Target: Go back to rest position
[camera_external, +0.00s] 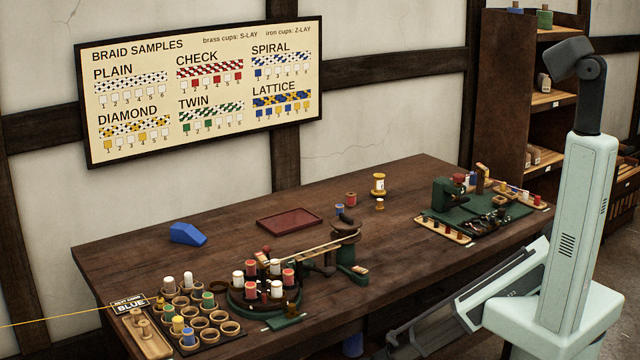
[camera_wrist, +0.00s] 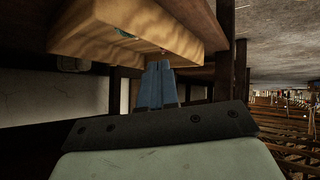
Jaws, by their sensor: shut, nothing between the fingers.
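My gripper (camera_wrist: 159,66) shows in the wrist view with its two blue-grey fingers side by side, shut and empty. Its fingertips are close to the lower edge of a pale wooden block (camera_wrist: 135,22); I cannot tell whether they touch it. In the external view my pale green arm is at the right, by the right front side of the dark wooden table (camera_external: 240,225). I cannot make out the fingers there.
On the table are a round braiding stand (camera_external: 248,301) with spools, a cup tray (camera_external: 218,326), a blue wedge (camera_external: 187,234), a red tray (camera_external: 290,221) and a green mat (camera_external: 470,222) with tools. A shelf (camera_external: 506,90) stands behind at right. The table's middle has free room.

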